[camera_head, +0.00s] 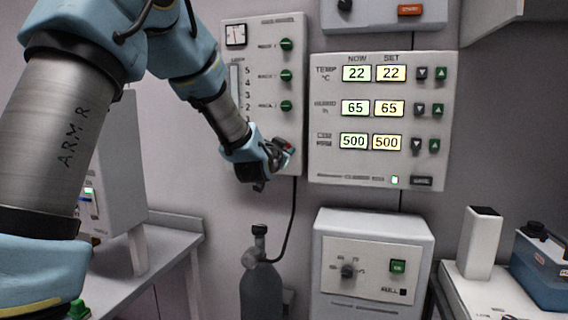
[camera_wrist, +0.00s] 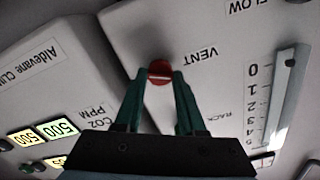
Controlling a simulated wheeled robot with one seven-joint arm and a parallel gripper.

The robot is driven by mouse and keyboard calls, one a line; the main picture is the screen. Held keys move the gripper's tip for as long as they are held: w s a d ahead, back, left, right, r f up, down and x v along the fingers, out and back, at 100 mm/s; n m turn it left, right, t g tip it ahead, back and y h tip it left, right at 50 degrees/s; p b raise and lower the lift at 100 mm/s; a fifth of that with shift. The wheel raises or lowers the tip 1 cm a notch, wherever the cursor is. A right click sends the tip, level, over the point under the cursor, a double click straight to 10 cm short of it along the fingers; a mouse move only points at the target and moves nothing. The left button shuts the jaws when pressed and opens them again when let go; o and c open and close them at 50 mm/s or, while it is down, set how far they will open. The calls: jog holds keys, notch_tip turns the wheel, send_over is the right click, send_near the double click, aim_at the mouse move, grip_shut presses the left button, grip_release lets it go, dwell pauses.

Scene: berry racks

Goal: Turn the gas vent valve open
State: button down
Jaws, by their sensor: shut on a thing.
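The vent valve is a small round red knob with a pale line across it; it shows in the wrist view (camera_wrist: 160,68) beside the printed word VENT. The line on it runs roughly level in that view. My gripper (camera_wrist: 161,78) is shut on the red knob, one green finger on each side. In the head view my gripper (camera_head: 278,150) is at the lower right of the flow panel (camera_head: 262,30), and it mostly hides the knob there.
The flow panel carries several green knobs (camera_head: 286,75) above my gripper. Right of it is a climate panel (camera_head: 330,180) with lit readouts. Below stand a grey gas cylinder (camera_head: 261,290) with a hose and a white box (camera_head: 375,228) with a dial.

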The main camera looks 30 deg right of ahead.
jog(key=shift+s+d+f+m+b, duration=0.1)
jog(key=shift+m+b, duration=2.75)
jog(key=shift+m, duration=0.35)
jog(key=shift+f+m+b, duration=0.1)
jog(key=shift+m+b, duration=2.7)
jog(key=shift+m, duration=0.4)
jog(key=c, duration=0.5)
grip_release()
